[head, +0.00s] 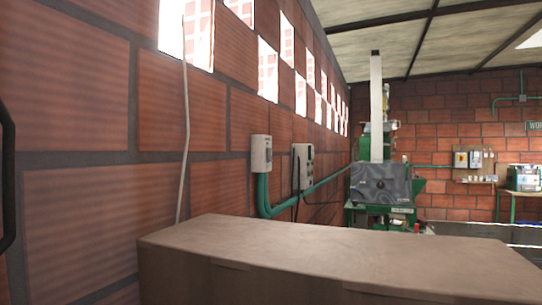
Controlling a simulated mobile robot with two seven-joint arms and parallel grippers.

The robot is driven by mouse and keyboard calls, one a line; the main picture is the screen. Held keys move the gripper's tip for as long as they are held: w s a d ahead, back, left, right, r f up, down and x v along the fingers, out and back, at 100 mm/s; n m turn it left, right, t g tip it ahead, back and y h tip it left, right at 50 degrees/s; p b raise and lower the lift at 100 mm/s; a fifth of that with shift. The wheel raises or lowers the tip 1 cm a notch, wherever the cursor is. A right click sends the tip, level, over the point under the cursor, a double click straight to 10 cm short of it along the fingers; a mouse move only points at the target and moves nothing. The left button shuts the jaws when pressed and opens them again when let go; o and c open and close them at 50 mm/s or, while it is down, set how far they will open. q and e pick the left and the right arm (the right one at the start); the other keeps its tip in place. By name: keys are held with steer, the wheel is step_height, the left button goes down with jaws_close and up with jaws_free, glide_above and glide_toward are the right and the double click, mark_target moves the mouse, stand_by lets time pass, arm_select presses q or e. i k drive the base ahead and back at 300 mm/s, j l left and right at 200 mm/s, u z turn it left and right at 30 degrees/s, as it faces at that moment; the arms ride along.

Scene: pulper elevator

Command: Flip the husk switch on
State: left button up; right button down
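A light grey switch box (261,154) is fixed to the brick wall at the middle of the head view, with a green conduit running down from it. A second grey box (303,165) with small dark and light controls is on the same wall further back. I cannot tell which of them, if either, is the husk switch, and no label or switch position is readable. Neither of my grippers is in view.
A brown flat-topped block (330,250) fills the lower foreground below the boxes. A green and grey machine (381,184) stands beyond it. Another panel (474,160) hangs on the far wall. A thin pale cable (186,110) runs down the left wall.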

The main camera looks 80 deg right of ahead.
mark_target(269, 150)
steer(key=z, duration=4.1)
steer(key=i+l, duration=0.2)
steer(key=l, duration=0.2)
steer(key=i+l+z, duration=0.15)
steer(key=l, duration=0.25)
steer(key=i+l, duration=0.2)
steer(key=l, duration=0.15)
steer(key=i+l+z, duration=0.1)
steer(key=l, duration=0.25)
steer(key=i+l+u, duration=0.15)
steer(key=i+u, duration=0.15)
steer(key=i, duration=0.25)
steer(key=i+l+u, duration=0.3)
steer(key=i, duration=0.25)
steer(key=i+l+u, duration=0.35)
steer(key=i, duration=0.15)
steer(key=i+u, duration=0.2)
steer(key=u, duration=0.2)
steer(key=i+u, duration=0.2)
steer(key=u, duration=0.25)
steer(key=i+u, duration=0.2)
steer(key=u, duration=0.2)
steer(key=i+l+u, duration=0.15)
steer(key=u, duration=0.3)
